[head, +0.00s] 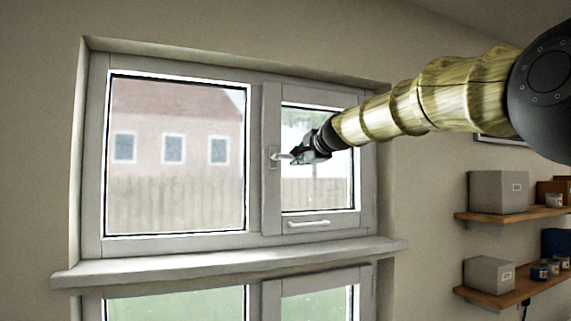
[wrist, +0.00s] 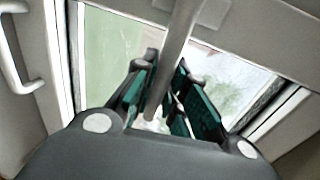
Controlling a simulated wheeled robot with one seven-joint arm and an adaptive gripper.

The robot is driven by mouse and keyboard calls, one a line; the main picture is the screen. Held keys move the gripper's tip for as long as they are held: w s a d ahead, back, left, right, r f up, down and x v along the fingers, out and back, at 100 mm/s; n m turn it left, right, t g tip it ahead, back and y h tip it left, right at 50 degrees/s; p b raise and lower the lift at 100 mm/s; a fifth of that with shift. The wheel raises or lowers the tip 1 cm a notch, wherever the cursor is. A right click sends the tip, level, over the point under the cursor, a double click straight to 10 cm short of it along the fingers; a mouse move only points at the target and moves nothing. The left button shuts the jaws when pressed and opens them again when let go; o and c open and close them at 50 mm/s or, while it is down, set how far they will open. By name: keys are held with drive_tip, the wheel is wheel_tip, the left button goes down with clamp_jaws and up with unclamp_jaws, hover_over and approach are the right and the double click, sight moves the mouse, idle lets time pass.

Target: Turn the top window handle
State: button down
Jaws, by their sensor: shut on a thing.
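The top window handle (head: 283,156) is a pale lever on a small upright plate, on the left frame member of the narrow right sash. In the head view it points roughly sideways to the right, toward my gripper (head: 299,157). In the wrist view the lever (wrist: 181,35) is a grey bar running down from the top edge between the green-padded fingers of my gripper (wrist: 168,92). My gripper is shut on the lever. Part of the lever is hidden by the fingers in the head view.
A fixed bar handle (head: 308,222) sits on the sash's bottom rail; a similar white bar (wrist: 20,60) shows in the wrist view. The sill (head: 230,262) juts out below. Shelves with boxes (head: 498,192) stand at the right. The left pane (head: 175,160) is unobstructed.

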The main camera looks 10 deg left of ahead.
drive_tip(key=shift+d+r, duration=0.1)
drive_tip(key=shift+r, duration=0.15)
drive_tip(key=c, duration=1.7)
unclamp_jaws()
drive_tip(key=shift+o, duration=1.3)
drive_tip(key=shift+w+f, duration=0.1)
drive_tip(key=shift+w, duration=0.05)
drive_tip(key=v, duration=1.2)
drive_tip(key=shift+d+f, duration=0.1)
drive_tip(key=shift+d, duration=0.05)
